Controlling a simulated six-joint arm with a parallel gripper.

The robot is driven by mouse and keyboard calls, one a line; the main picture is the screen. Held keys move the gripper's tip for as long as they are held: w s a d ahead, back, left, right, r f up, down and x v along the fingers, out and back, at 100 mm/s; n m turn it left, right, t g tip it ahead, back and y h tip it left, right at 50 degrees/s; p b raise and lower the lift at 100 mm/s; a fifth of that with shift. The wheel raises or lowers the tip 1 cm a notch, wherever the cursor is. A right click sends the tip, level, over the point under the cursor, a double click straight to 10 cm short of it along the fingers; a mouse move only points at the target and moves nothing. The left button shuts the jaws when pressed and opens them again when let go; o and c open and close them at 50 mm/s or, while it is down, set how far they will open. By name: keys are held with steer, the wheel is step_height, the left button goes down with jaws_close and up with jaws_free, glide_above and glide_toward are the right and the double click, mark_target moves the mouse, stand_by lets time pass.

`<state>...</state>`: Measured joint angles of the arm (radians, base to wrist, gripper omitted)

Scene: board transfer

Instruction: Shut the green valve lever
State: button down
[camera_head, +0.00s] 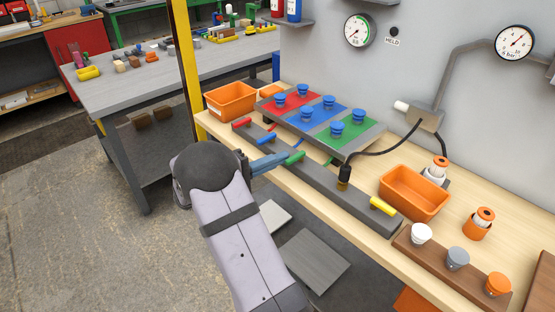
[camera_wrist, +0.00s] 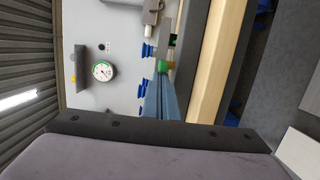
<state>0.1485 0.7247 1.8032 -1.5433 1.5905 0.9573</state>
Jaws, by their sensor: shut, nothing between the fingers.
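The green valve lever (camera_head: 294,158) sits on a long dark grey bar (camera_head: 335,188) along the bench's front edge. It lies roughly crosswise to the bar. My gripper (camera_head: 284,157) is shut and empty, its blue fingers pointing at the lever's front end. In the wrist view, the shut fingers (camera_wrist: 160,80) reach up to a green piece (camera_wrist: 164,67), which looks like the lever's end. The tips are at or very near the lever; whether they touch it I cannot tell.
Red (camera_head: 242,123) and blue (camera_head: 267,138) levers also lie crosswise on the bar; the yellow lever (camera_head: 383,206) lies along it. Behind stands a panel with blue knobs (camera_head: 322,115). An orange bin (camera_head: 413,192) and a black cable plug (camera_head: 344,176) are to the right.

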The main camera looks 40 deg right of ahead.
steer(key=shift+s+a+n+t+b, duration=0.1)
steer(key=shift+s+n+t+b, duration=0.25)
steer(key=shift+t, duration=0.35)
steer(key=shift+s+a+f+b, duration=0.2)
steer(key=shift+s+b, duration=0.35)
steer(key=shift+b, duration=0.25)
steer(key=shift+s+b, duration=0.85)
steer(key=shift+b, duration=0.2)
steer(key=shift+s+d+b, duration=0.3)
steer(key=shift+s+b, duration=0.55)
steer(key=shift+b, duration=0.2)
steer(key=shift+s+d+b, duration=0.35)
steer(key=shift+s+b, duration=0.35)
steer(key=shift+b, duration=0.35)
steer(key=shift+s+r, duration=0.1)
steer(key=shift+r, duration=0.05)
